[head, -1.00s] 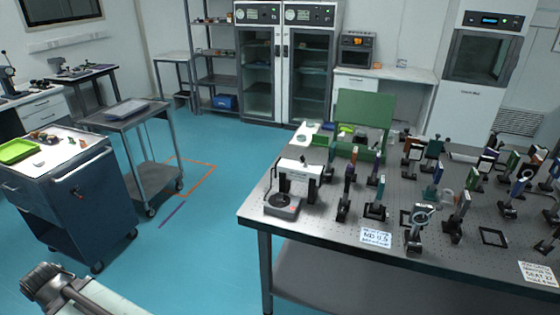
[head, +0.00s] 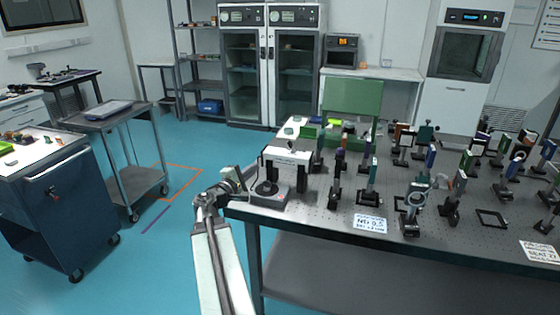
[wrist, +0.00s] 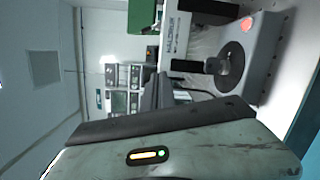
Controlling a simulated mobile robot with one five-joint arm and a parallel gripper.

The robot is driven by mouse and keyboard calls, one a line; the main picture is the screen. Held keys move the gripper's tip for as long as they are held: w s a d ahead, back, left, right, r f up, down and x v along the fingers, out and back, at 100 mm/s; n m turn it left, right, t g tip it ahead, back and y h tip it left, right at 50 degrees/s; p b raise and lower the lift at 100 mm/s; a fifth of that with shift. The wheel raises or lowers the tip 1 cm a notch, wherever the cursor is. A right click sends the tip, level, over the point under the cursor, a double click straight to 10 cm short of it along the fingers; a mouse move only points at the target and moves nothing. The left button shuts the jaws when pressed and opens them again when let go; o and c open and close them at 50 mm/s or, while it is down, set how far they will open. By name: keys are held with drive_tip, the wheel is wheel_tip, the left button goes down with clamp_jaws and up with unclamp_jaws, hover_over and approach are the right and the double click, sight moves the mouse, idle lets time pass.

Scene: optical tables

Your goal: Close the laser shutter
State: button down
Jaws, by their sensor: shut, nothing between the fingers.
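A grey box (head: 268,197) with a black round disc, a black knob and a red button sits at the near left corner of the optical table. A white labelled panel with dark posts (head: 288,156) stands just behind it. I cannot tell which part is the shutter itself. In the wrist view the grey box (wrist: 262,62) is at upper right, turned sideways, with its red button and black knob facing me. My gripper (head: 246,178) is shut and empty, just left of the box at the table's edge. Its fingertips are small and hard to separate from the box.
The optical table (head: 320,205) holds several optic mounts to the right of the box, with a label card (head: 370,223) near its front edge. A green panel (head: 351,98) stands behind. A blue cart (head: 62,205) and a grey trolley (head: 135,180) stand left, with free floor between.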

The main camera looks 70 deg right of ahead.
sight(281, 155)
drive_tip(key=shift+n+h, duration=0.8)
drive_tip(key=shift+n, duration=0.1)
drive_tip(key=s+d, duration=0.1)
drive_tip(key=s+d+r, duration=0.1)
drive_tip(key=s, duration=0.1)
drive_tip(key=s+d+r, duration=0.1)
drive_tip(key=shift+s, duration=0.15)
drive_tip(key=shift+d, duration=0.1)
drive_tip(key=d, duration=0.3)
drive_tip(key=s+d, duration=0.1)
drive_tip(key=d, duration=0.2)
drive_tip(key=d+r+p, duration=0.1)
drive_tip(key=d, duration=0.2)
drive_tip(key=shift+s+d+r, duration=0.1)
drive_tip(key=shift+s+d, duration=0.2)
drive_tip(key=shift+d, duration=0.05)
